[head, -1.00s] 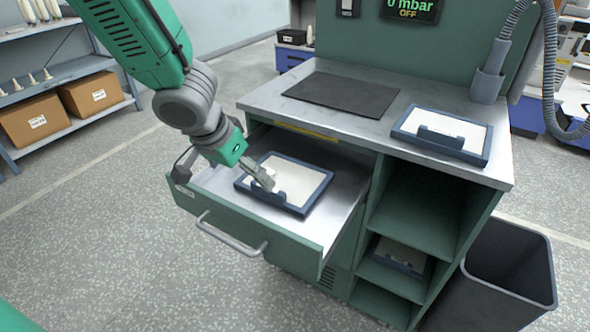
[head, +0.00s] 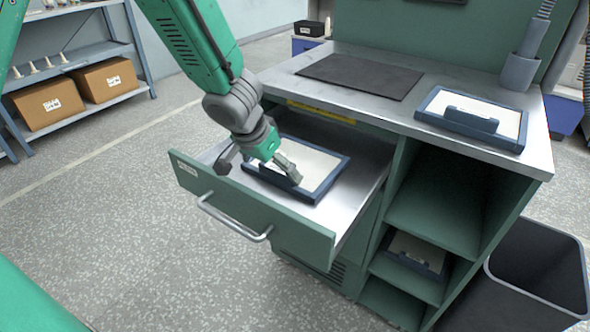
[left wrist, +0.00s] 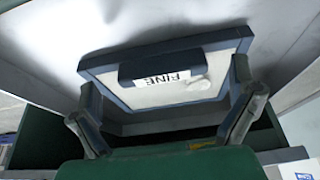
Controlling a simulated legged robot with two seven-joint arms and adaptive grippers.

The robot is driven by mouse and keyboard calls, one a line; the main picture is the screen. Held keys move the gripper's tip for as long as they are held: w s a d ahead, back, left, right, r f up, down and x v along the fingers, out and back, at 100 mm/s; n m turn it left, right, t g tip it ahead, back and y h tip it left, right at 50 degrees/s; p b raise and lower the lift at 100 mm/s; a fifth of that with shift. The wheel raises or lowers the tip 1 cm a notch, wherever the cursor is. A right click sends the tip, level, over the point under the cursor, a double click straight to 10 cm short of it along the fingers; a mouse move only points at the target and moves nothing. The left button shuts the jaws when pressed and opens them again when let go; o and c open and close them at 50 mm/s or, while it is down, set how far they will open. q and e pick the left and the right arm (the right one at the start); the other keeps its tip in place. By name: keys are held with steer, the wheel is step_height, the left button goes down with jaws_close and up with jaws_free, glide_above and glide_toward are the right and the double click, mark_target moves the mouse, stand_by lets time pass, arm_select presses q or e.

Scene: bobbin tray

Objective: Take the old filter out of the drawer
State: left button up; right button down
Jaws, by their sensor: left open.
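The filter in the open drawer (head: 190,178) has a blue frame and a white face (head: 322,160). It lies flat on the drawer floor. In the left wrist view it appears as a blue frame (left wrist: 240,38) with a blue grip bar (left wrist: 128,74) and a label reading "FINE", upside down. My left gripper (head: 288,172) is over the front part of this filter, near its grip bar, and hides part of it. In the left wrist view its two fingers (left wrist: 168,122) are spread apart with nothing held between them. Contact with the filter cannot be told. My right gripper is not in view.
Another blue-framed filter (head: 432,116) lies on the bench top (head: 295,89), right of a dark mat (head: 360,76). A similar filter (head: 420,248) sits in an open compartment below. A dark bin (head: 535,262) stands at right. The floor before the drawer is clear.

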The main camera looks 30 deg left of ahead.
arm_select(q)
steer(key=b+x, duration=0.1)
steer(key=x, duration=0.2)
steer(key=shift+r, duration=0.1)
steer(key=c, duration=1.1)
steer(key=shift+r, duration=0.1)
